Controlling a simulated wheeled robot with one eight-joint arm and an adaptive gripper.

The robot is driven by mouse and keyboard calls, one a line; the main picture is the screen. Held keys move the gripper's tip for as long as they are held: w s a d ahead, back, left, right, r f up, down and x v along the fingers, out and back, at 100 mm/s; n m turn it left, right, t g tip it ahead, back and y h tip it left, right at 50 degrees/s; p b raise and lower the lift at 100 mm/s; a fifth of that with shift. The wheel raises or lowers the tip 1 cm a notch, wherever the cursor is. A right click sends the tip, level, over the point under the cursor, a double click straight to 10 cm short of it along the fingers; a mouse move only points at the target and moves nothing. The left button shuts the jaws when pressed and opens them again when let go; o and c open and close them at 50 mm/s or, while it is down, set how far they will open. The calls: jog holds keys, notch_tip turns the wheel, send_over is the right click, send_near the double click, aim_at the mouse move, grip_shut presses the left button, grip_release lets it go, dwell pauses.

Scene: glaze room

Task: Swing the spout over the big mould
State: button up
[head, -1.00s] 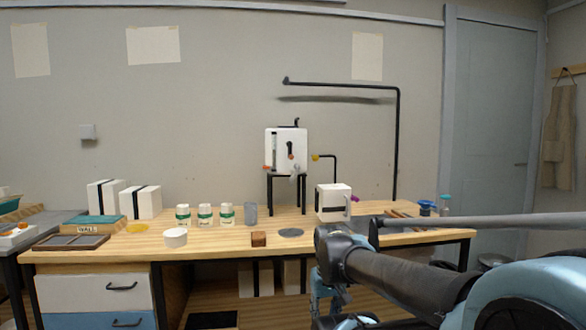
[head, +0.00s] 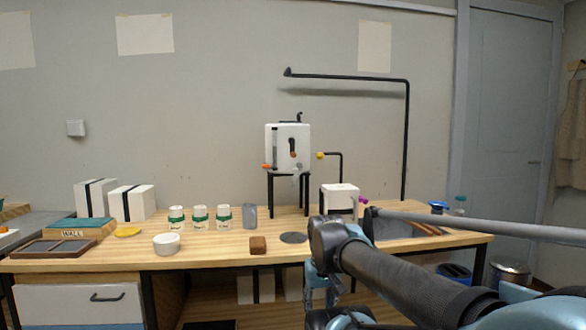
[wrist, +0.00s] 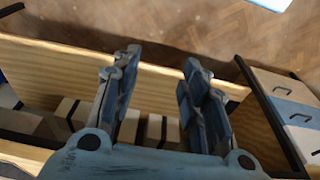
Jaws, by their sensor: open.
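A white tank (head: 280,150) stands on a black stand at the back of the bench. A small grey spout (head: 297,174) shows under its front; which way it points is too small to tell. Two white blocks with black bands, which look like moulds, stand at the back left: a taller one (head: 92,198) and a lower one (head: 139,203). A white box-like block (head: 341,196) stands right of the tank; I cannot tell which is the big mould. My gripper (wrist: 162,62) is open and empty in the wrist view, in front of the bench and apart from the spout.
Several green-and-white jars (head: 200,217), a white bowl (head: 166,243), a brown block (head: 258,245) and a grey disc (head: 293,238) sit on the bench. A black pipe (head: 407,140) rises at the right. Banded blocks (wrist: 155,130) lie on the lower shelf.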

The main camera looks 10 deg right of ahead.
jog(key=w+r+m+h, duration=0.1)
jog(key=w+r+m, duration=0.1)
jog(key=w+r, duration=1)
jog(key=w+r+m+h, duration=0.15)
jog(key=w+r, duration=0.65)
jog(key=r, duration=0.8)
jog(key=m+t, duration=0.1)
jog(key=m, duration=0.5)
send_near(297, 175)
jog(key=shift+h, duration=0.35)
jog(key=x, duration=0.4)
jog(key=shift+a+f, duration=0.3)
jog(key=shift+f, duration=0.25)
grip_shut()
